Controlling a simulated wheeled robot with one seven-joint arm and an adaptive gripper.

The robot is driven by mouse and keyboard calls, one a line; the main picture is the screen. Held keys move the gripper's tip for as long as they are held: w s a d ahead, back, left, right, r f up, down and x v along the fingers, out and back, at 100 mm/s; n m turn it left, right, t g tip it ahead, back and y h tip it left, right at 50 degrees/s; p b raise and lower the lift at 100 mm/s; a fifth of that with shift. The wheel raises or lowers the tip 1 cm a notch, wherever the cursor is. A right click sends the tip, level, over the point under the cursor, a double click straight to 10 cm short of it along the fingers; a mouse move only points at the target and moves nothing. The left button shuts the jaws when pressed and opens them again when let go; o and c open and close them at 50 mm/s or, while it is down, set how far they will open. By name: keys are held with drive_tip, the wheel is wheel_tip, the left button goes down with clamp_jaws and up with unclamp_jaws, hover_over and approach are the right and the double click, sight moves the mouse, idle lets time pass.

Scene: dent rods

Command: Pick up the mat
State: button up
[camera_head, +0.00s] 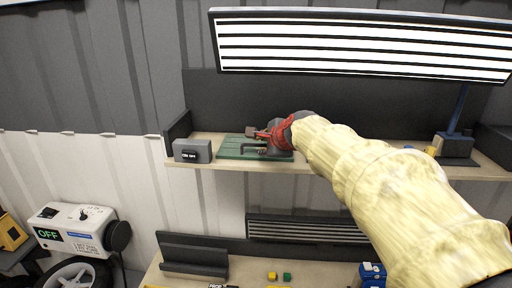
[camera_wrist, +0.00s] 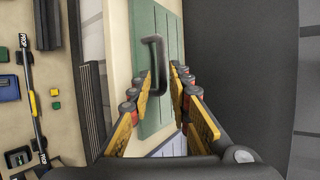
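The mat is a flat green board with a dark handle. It lies on the wooden shelf in the head view (camera_head: 230,147) and also shows in the wrist view (camera_wrist: 147,28). Its handle (camera_wrist: 163,62) stands out from the surface as a dark bracket. My gripper (camera_head: 262,141) is over the mat from the right and hides part of it. In the wrist view my gripper (camera_wrist: 161,76) is open, its two yellow and red fingers on either side of the handle, with gaps visible between fingers and handle.
A grey box (camera_head: 192,151) stands just left of the mat on the narrow shelf (camera_head: 210,165). A striped light panel (camera_head: 360,42) hangs above. A dark blue stand (camera_head: 455,148) is on the shelf's right part. A lower bench (camera_head: 240,270) carries small blocks.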

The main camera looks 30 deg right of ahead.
sight(257, 145)
drive_tip(key=p+x, duration=0.1)
drive_tip(key=x, duration=0.4)
drive_tip(key=shift+w+d, duration=0.15)
drive_tip(key=shift+w, duration=0.1)
drive_tip(key=shift+s+r, duration=0.1)
drive_tip(key=shift+s, duration=0.1)
drive_tip(key=shift+w, duration=0.1)
drive_tip(key=c, duration=0.4)
clamp_jaws()
